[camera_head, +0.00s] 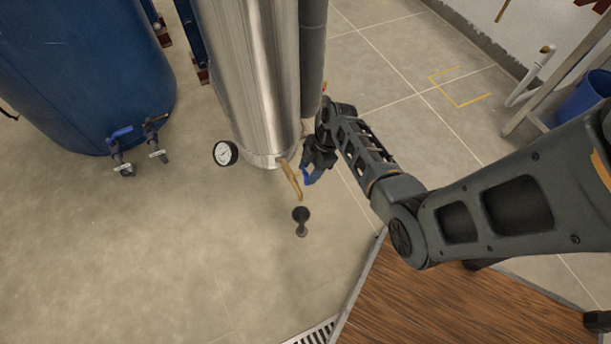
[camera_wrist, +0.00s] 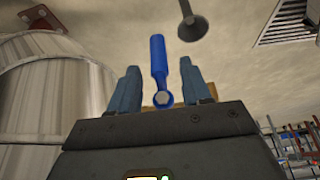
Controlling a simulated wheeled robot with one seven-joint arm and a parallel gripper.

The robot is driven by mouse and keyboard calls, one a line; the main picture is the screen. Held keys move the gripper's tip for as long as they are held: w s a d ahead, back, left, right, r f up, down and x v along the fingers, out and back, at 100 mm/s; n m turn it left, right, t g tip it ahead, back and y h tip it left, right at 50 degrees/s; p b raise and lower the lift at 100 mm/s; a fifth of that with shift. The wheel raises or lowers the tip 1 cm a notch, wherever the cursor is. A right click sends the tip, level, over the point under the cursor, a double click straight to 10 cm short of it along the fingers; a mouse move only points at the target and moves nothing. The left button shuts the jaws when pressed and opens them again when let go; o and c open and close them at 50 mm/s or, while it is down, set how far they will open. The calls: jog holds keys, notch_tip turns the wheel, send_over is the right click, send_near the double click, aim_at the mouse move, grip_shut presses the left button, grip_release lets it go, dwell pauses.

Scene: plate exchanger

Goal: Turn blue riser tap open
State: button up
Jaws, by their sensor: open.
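The blue riser tap shows a blue lever handle (camera_wrist: 158,60) with a round hub and pale bolt at its lower end in the wrist view. My gripper (camera_wrist: 159,82) is open, with one finger on each side of the lever; gaps show on both sides. In the head view my gripper (camera_head: 319,158) is beside the foot of the steel cylinder, and the blue lever (camera_head: 310,178) shows just below it, partly hidden. The tap's body is mostly hidden behind my gripper.
The steel cylinder (camera_head: 245,75) stands close left of my gripper, with a dial gauge (camera_head: 225,153) and a brass spout (camera_head: 291,179). A dark drain funnel (camera_head: 301,215) is below. A blue tank (camera_head: 80,70) with blue taps (camera_head: 121,134) stands left. Open floor lies in front.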

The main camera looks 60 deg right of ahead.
jog(key=shift+b+x, duration=0.35)
jog(key=shift+x, duration=0.95)
jog(key=shift+c, duration=0.4)
grip_shut()
